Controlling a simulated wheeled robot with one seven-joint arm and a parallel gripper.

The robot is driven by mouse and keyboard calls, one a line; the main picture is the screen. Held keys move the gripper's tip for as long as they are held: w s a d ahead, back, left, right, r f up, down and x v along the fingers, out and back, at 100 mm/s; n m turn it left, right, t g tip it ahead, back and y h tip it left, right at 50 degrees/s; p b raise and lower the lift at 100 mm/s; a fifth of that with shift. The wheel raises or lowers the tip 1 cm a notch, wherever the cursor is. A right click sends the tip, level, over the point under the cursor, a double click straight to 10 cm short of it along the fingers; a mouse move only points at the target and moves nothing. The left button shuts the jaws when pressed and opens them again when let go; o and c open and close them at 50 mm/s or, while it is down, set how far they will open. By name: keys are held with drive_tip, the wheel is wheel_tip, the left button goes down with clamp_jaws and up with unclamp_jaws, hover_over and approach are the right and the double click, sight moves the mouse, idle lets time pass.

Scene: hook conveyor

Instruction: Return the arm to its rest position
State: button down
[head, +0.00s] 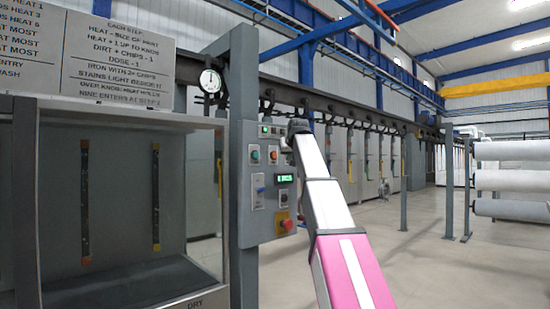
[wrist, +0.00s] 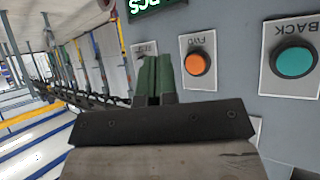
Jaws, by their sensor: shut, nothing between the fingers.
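My arm reaches up from the lower right in the head view, and its dark end (head: 298,127) is at the right edge of the grey control panel (head: 247,205). In the wrist view my gripper (wrist: 154,62) shows its green fingers closed together, with nothing between them. They are in front of a small plate whose label I cannot read well. The orange FWD button (wrist: 198,64) is just right of the fingers. The teal BACK button (wrist: 295,61) is farther right. I cannot tell whether the fingertips touch the panel.
The panel has a green display (head: 285,179) and a red knob (head: 286,225). An overhead rail (head: 340,113) with several hooks runs back. A booth (head: 120,190) stands left.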

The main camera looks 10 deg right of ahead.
drive_tip(key=s+f+g, duration=0.2)
drive_tip(key=s+f, duration=0.1)
drive_tip(key=f, duration=1.3)
drive_tip(key=s+f+g, duration=0.1)
drive_tip(key=s+f, duration=0.1)
drive_tip(key=f, duration=1.3)
drive_tip(key=s+f+g, duration=0.2)
drive_tip(key=s+f, duration=0.1)
drive_tip(key=f, duration=1.3)
drive_tip(key=s+f+m+g+h, duration=0.1)
drive_tip(key=s+f+g, duration=0.4)
drive_tip(key=s+f, duration=2.2)
wheel_tip(320, 180, down, 4)
drive_tip(key=shift+a+r+g, duration=0.2)
drive_tip(key=shift+a+g, duration=0.2)
